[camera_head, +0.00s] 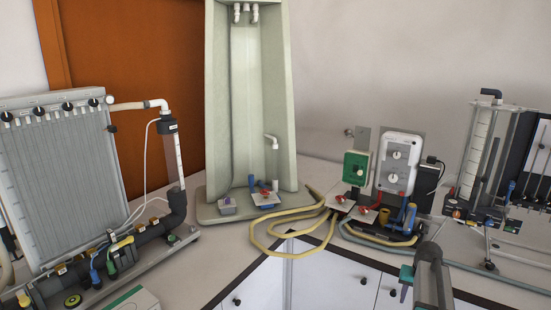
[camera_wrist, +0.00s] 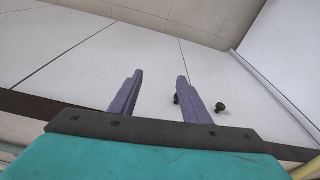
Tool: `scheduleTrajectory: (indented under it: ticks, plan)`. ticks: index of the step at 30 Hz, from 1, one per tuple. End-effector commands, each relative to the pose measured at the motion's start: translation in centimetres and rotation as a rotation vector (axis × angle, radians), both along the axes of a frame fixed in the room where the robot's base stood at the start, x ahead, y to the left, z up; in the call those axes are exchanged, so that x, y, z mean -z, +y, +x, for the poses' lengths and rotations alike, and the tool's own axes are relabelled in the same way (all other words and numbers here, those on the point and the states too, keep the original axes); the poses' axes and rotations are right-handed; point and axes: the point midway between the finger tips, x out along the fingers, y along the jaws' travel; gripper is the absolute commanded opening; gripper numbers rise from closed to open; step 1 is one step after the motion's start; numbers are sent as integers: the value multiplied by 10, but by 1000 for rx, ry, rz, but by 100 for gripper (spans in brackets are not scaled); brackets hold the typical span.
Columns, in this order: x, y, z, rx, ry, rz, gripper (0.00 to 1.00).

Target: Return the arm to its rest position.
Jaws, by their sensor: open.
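My gripper (camera_wrist: 160,76) shows in the wrist view with its two purple fingers apart and nothing between them. White cabinet doors and dark round knobs (camera_wrist: 220,107) lie beyond the fingers. In the head view, my gripper (camera_head: 404,293) is at the lower right, a small teal and purple shape beside my grey arm. It hangs in front of the white cabinet doors (camera_head: 335,275), below the bench top. My arm hides part of the cabinet behind it.
A manometer board (camera_head: 60,175) stands at the left of the bench. A tall pale green board (camera_head: 258,110) stands in the corner. A unit with red valves (camera_head: 350,180), looping yellow hoses (camera_head: 262,238) and another tube board (camera_head: 485,155) stand right. Cabinet knobs stick out near my gripper.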

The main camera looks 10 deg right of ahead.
Motion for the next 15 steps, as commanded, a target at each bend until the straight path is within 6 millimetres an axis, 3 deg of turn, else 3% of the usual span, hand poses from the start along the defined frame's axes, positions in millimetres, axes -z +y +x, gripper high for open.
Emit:
scheduleTrajectory:
  ticks: [3, 15]
  plan:
    - [41, 39, -9, -42, 44, 26, 43]
    - [153, 154, -58, -174, 189, 98, 43]
